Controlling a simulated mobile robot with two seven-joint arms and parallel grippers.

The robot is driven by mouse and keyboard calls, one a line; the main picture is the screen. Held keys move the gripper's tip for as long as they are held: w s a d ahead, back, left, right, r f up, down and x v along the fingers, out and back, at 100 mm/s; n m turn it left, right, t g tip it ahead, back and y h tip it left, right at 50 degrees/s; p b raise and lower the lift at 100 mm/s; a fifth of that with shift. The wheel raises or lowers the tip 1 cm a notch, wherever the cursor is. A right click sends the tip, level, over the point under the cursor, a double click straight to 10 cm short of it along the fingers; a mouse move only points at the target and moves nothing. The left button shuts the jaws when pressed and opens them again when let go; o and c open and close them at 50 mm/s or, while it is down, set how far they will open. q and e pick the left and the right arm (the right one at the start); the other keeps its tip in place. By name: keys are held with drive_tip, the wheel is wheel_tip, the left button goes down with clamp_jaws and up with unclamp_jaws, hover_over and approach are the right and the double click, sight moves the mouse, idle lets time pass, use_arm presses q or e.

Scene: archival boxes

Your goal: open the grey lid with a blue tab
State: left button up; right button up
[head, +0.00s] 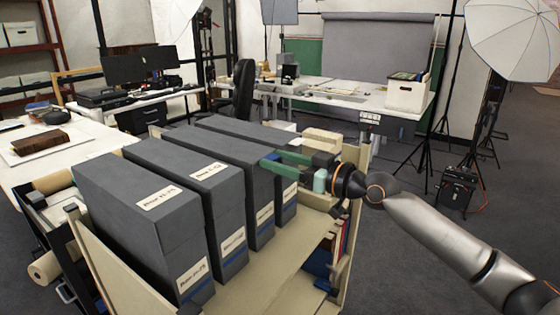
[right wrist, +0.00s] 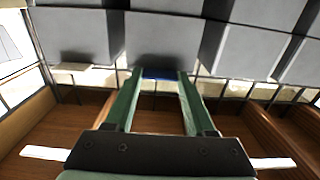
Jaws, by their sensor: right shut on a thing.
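Several grey archival boxes with white labels stand side by side in the head view, the leftmost grey box (head: 150,215) nearest. Their grey lids look flat and closed. My right gripper (head: 266,164) comes in from the right with its green fingers at the upper front of the rear boxes. In the right wrist view, my right gripper (right wrist: 158,76) is shut on a small blue tab (right wrist: 160,73) at the edge of a grey box (right wrist: 163,42) that has neighbours on both sides. My left gripper is not in view.
The boxes stand on a beige cart shelf (head: 262,285) with free room in front of them. A white table (head: 75,160) with a brown book (head: 40,142) stands at left. Light stands (head: 428,150) and a white umbrella (head: 515,40) are at right.

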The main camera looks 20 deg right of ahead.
clamp_jaws()
idle(0.4)
